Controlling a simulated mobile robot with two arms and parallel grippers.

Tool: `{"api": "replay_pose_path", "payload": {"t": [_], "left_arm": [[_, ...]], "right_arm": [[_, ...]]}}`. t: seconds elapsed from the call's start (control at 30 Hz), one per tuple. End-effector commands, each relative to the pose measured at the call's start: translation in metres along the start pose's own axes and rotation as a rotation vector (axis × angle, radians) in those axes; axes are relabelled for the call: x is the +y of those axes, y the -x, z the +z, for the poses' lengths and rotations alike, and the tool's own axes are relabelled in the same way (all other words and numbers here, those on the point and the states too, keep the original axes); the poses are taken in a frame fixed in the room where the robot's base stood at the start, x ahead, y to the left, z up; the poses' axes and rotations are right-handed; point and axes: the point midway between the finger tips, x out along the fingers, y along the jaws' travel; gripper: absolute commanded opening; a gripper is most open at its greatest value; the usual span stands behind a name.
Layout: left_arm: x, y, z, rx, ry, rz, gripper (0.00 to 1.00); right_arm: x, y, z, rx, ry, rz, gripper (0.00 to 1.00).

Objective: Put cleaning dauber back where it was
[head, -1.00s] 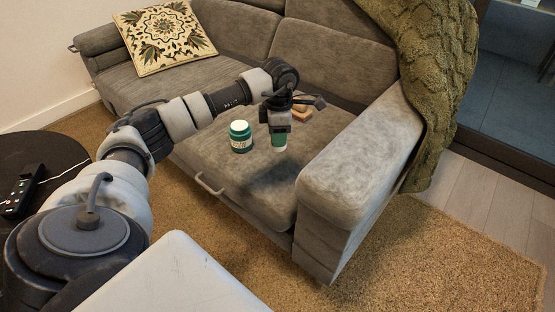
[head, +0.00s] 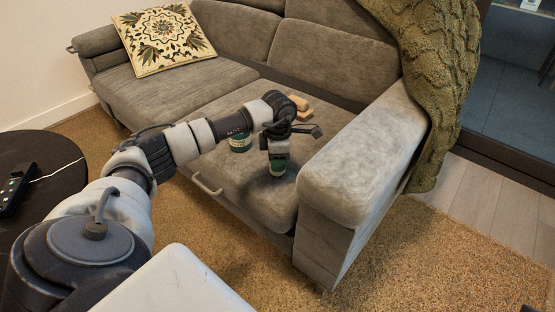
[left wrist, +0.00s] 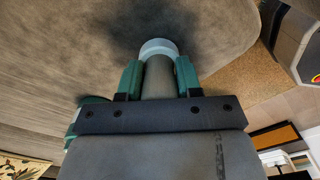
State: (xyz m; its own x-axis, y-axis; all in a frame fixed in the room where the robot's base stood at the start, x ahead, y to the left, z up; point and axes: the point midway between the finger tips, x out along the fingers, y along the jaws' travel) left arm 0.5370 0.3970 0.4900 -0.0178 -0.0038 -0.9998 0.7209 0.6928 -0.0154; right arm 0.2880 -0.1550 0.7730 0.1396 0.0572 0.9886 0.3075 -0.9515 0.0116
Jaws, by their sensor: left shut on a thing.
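My left gripper (head: 278,168) is over the right seat of the grey sofa (head: 232,182), near its front edge and right armrest. It is shut on the cleaning dauber, a grey cylinder with a pale round end, which shows between the green fingers in the left wrist view (left wrist: 158,48). In the head view the dauber is mostly hidden by the gripper. I cannot tell whether it touches the seat. A green jar (head: 240,146) stands on the seat to the left of the gripper, its top hidden behind my left arm. My right gripper is not in view.
Tan blocks (head: 299,103) lie on the seat behind the gripper. The thick right armrest (head: 350,165) rises beside it, with a green knit throw (head: 440,70) behind. A patterned cushion (head: 163,38) lies far left. The front of the right seat is mostly clear.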

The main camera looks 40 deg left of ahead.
Motion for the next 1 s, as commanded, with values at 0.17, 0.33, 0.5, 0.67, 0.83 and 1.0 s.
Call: {"api": "replay_pose_path", "payload": {"t": [0.17, 0.33, 0.5, 0.67, 0.83, 1.0], "left_arm": [[0.0, -0.004, 0.0, 0.001, 0.0, -0.001, 0.36], [0.0, -0.004, 0.0, 0.001, 0.0, -0.001, 0.6], [0.0, -0.004, 0.0, 0.001, 0.0, -0.001, 0.6], [0.0, 0.001, 0.0, 0.0, 0.0, 0.0, 0.6], [0.0, 0.03, 0.0, -0.001, -0.001, 0.001, 0.6], [0.001, 0.069, 0.0, -0.002, 0.0, 0.003, 0.6]], "right_arm": [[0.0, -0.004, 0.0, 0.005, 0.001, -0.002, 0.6], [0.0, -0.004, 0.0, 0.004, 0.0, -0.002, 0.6], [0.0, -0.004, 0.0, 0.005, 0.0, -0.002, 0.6], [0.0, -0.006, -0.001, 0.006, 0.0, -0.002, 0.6], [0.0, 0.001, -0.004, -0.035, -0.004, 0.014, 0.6], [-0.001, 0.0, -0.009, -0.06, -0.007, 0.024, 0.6]]}}
